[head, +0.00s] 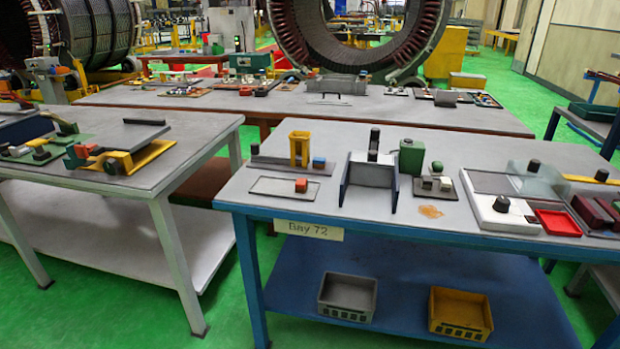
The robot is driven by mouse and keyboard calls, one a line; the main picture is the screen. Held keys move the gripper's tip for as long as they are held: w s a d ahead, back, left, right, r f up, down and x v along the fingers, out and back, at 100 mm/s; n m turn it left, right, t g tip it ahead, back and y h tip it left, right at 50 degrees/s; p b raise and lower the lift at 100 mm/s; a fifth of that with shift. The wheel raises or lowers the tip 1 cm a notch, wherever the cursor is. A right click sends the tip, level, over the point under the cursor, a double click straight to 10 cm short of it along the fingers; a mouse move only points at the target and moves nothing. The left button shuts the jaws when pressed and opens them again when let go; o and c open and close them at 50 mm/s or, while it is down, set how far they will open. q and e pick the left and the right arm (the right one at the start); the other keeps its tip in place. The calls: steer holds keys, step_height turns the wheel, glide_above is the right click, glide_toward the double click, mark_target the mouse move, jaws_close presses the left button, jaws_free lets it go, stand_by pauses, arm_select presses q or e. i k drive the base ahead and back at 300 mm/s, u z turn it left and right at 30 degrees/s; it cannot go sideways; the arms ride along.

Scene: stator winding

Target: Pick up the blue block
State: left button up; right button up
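A small blue block (319,162) sits on the right-hand grey table (270,212). It is just right of a yellow open frame (299,148), at the end of a dark flat strip. An orange-red block (301,185) lies in front of it on a shallow tray (268,188). The blue block looks upright and uncovered, apart from the things around it. Neither of my grippers shows in the head view.
A grey holder with blue side walls (369,174) stands right of the block, with a green canister (412,156) beyond. A red tray (558,223) lies far right. Two bins, grey (347,297) and yellow (460,314), sit on the lower shelf. Green floor separates the left table (110,185).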

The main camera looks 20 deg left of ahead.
mark_target(318, 161)
steer(key=z, duration=0.1)
steer(key=k, duration=0.6)
steer(key=u, duration=1.1)
steer(key=i, duration=1.25)
steer(key=z, duration=0.8)
steer(key=i, duration=1)
steer(key=z, duration=1.05)
